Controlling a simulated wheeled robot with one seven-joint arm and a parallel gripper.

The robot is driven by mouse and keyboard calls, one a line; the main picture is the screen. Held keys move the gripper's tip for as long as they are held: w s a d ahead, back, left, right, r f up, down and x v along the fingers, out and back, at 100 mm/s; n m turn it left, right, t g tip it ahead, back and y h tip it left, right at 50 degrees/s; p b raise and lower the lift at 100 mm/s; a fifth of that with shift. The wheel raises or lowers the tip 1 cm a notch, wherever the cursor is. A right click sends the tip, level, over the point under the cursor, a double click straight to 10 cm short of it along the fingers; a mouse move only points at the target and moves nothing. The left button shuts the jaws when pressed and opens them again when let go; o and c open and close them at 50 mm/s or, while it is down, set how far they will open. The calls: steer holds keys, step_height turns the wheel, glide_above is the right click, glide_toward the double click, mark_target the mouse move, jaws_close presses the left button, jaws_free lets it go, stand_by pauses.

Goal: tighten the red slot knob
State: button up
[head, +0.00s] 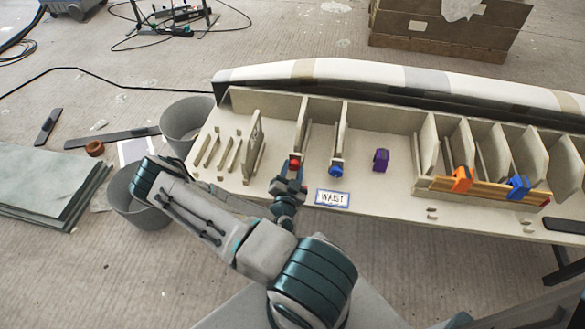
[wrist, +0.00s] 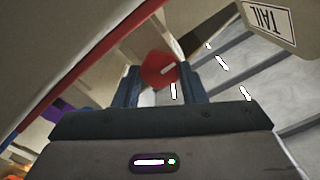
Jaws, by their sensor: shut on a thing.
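The red slot knob (head: 295,163) sits at the front end of a slot in the beige bench, left of the blue knob (head: 336,170). My gripper (head: 291,178) reaches it from the front. In the wrist view the red knob (wrist: 159,70) is round with a pale mark on its face. It lies between the tips of the two dark fingers of my gripper (wrist: 164,85), which are shut on it. The fingers hide part of the knob's sides.
A purple block (head: 381,159) stands on the bench to the right. An orange clamp (head: 461,179) and a blue clamp (head: 518,186) sit on a wooden strip further right. A "WAIST" label (head: 333,198) lies near the front edge. Upright panels (head: 255,145) stand left of the knob.

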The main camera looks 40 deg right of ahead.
stand_by(0.4)
steer(key=o, duration=1)
steer(key=v, duration=1.3)
steer(key=shift+s+a, duration=0.2)
steer(key=shift+a, duration=0.15)
